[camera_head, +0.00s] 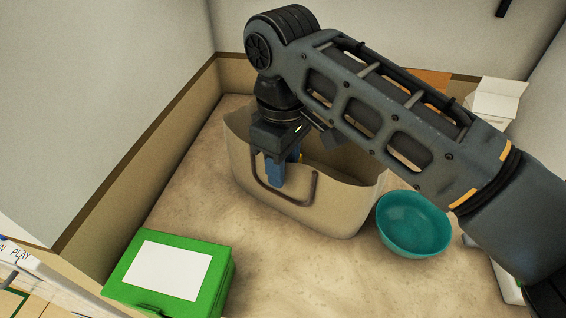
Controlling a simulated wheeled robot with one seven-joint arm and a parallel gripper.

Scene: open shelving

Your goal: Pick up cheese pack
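My gripper (283,172) points down at the near wall of a beige bag (335,208) with a brown handle (312,190). One blue finger shows in front of the bag's near wall, beside the handle. A smaller blue part shows behind it near the rim, with a small patch of yellow beside it. I cannot tell whether the gripper is open or shut, or whether it touches the bag. I cannot make out a cheese pack. Most of the bag's inside is hidden by its wall and my arm.
A teal bowl (412,224) stands right of the bag. A green box (213,265) with a white label lies at the front left. A white carton (497,98) stands at the back right. Walls bound the left and back. The counter between the green box and bowl is clear.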

